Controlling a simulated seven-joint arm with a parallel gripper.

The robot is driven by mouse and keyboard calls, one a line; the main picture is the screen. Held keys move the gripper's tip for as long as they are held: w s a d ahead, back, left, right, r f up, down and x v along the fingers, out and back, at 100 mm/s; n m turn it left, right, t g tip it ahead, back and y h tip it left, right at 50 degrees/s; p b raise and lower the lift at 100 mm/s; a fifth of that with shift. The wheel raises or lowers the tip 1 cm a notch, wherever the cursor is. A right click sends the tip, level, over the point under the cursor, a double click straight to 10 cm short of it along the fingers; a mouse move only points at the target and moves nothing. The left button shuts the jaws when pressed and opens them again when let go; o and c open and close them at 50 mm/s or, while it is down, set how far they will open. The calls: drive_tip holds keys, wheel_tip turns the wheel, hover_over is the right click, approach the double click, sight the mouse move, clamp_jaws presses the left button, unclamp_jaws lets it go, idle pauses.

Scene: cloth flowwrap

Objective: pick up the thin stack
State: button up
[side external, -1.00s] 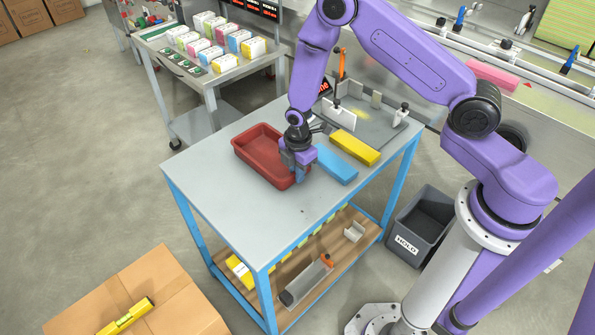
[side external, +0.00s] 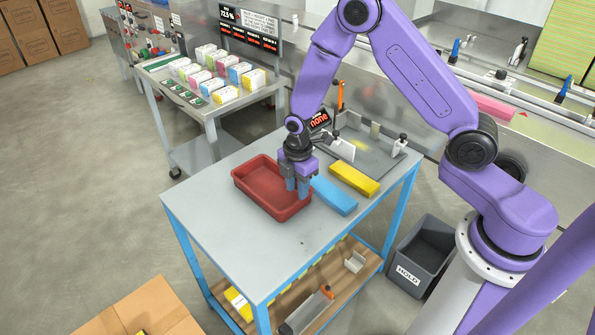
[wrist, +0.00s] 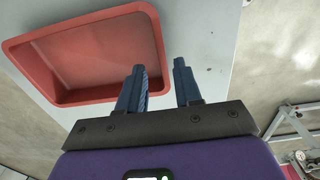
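Two flat stacks lie side by side on the grey table (side external: 225,215): a blue one (side external: 335,195) and a yellow one (side external: 354,180). I cannot tell which is the thinner. My gripper (side external: 298,195) points down over the right end of the red tray (side external: 262,210), left of the blue stack and apart from it. In the wrist view my gripper (wrist: 160,72) is open, with bare table showing between its fingers. A striped blue surface lines the inside of the left finger. Neither stack shows in the wrist view.
The red tray (wrist: 22,60) looks empty in the wrist view. A metal fixture with upright plates (side external: 341,149) stands behind the stacks. A grey HOLD bin (side external: 421,255) sits on the floor at right. The front left of the table is clear.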

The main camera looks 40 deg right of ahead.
drive_tip(key=shift+r, duration=2.7)
drive_tip(key=shift+s, duration=0.1)
drive_tip(key=s+r+m, duration=0.1)
drive_tip(key=s+r, duration=0.4)
drive_tip(key=s, duration=0.4)
drive_tip(key=s+d+r+m, duration=0.1)
drive_tip(key=s+r+m, duration=0.1)
drive_tip(key=s+r, duration=0.3)
drive_tip(key=s+r+m, duration=0.2)
drive_tip(key=s+r, duration=0.3)
drive_tip(key=s, duration=0.8)
drive_tip(key=shift+s+d+r, duration=0.2)
drive_tip(key=shift+s+d, duration=0.1)
drive_tip(key=shift+o, duration=1.2)
drive_tip(key=shift+s+d, duration=0.2)
drive_tip(key=shift+s, duration=0.1)
drive_tip(key=o, duration=0.8)
drive_tip(key=shift+s+d+r, duration=0.1)
drive_tip(key=shift+s, duration=0.1)
